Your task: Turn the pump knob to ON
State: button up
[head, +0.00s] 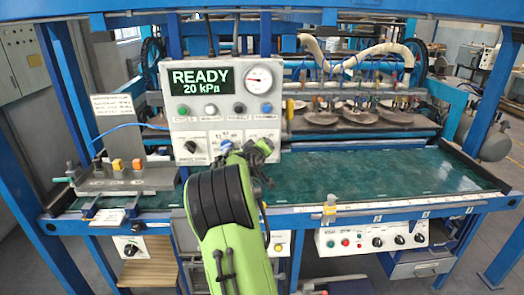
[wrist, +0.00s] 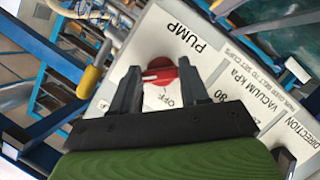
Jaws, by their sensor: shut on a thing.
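The red pump knob (wrist: 158,72) sits on the white panel beside the word PUMP in the wrist view. My gripper (wrist: 159,76) has one dark finger on each side of the knob and is shut on it. A white mark on the knob points to the left in the picture. The word OFF shows just below the knob, between the fingers; I see no ON label. In the head view, my gripper (head: 262,147) is at the lower right of the control panel (head: 220,107) and hides the pump knob.
The panel's display (head: 201,82) reads READY, 20 kPa, left of a round gauge (head: 259,79). A black knob (head: 191,147) is at the panel's lower left. A lower box (head: 372,238) carries several buttons and knobs. The green table (head: 390,172) is largely clear.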

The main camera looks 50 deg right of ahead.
jog(key=shift+f, duration=0.2)
jog(key=o, duration=1.1)
jog(key=shift+r, duration=0.1)
jog(key=shift+c, duration=0.2)
jog(key=b+v, duration=0.1)
jog(key=v, duration=1.4)
jog(key=shift+s+a, duration=0.25)
jog(key=shift+a, duration=0.1)
